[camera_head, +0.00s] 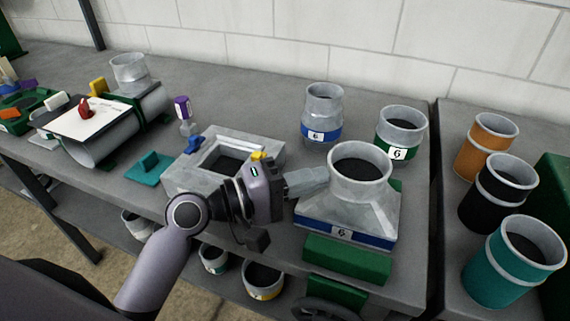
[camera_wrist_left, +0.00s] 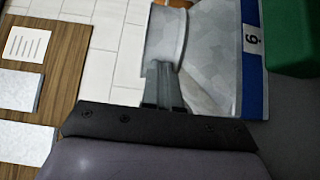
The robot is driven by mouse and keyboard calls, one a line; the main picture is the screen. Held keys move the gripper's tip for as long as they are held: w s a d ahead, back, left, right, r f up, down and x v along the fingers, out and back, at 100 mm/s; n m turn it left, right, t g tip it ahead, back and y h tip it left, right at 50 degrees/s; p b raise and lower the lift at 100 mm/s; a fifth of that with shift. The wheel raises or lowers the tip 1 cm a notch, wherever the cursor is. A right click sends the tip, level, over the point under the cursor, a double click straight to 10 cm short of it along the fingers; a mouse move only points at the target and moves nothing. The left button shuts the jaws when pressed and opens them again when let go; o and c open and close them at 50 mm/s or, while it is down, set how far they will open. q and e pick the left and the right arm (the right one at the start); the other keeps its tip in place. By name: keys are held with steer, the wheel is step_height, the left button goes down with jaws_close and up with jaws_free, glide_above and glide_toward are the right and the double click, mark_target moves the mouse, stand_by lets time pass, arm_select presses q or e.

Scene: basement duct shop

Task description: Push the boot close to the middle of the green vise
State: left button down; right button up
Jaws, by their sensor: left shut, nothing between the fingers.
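The boot (camera_head: 347,208) is a grey metal duct piece with a round collar on top, a flared square base and a blue band marked 6. It stands upright at the green vise (camera_head: 345,258), whose front jaw lies along the boot's front side. A bit of green shows behind the boot; the rest is hidden. My left gripper (camera_head: 322,177) is shut and empty, its fingertips at the left side of the boot, by the collar. In the left wrist view the fingertips (camera_wrist_left: 160,72) overlap the boot (camera_wrist_left: 215,55); contact is unclear. The green vise jaw (camera_wrist_left: 290,40) shows beyond.
A grey square duct frame (camera_head: 270,150) lies left of the boot. Two round duct pieces, blue-banded (camera_head: 322,115) and green-banded (camera_head: 402,130), stand behind. Orange, black and teal cans (camera_head: 513,260) stand on the right bench.

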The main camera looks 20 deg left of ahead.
arm_select(q)
steer(key=shift+d, duration=0.85)
arm_select(e)
steer(key=shift+d+r, duration=0.25)
steer(key=shift+d, duration=0.15)
arm_select(q)
steer(key=shift+a, duration=0.15)
arm_select(e)
steer(key=shift+a, duration=0.1)
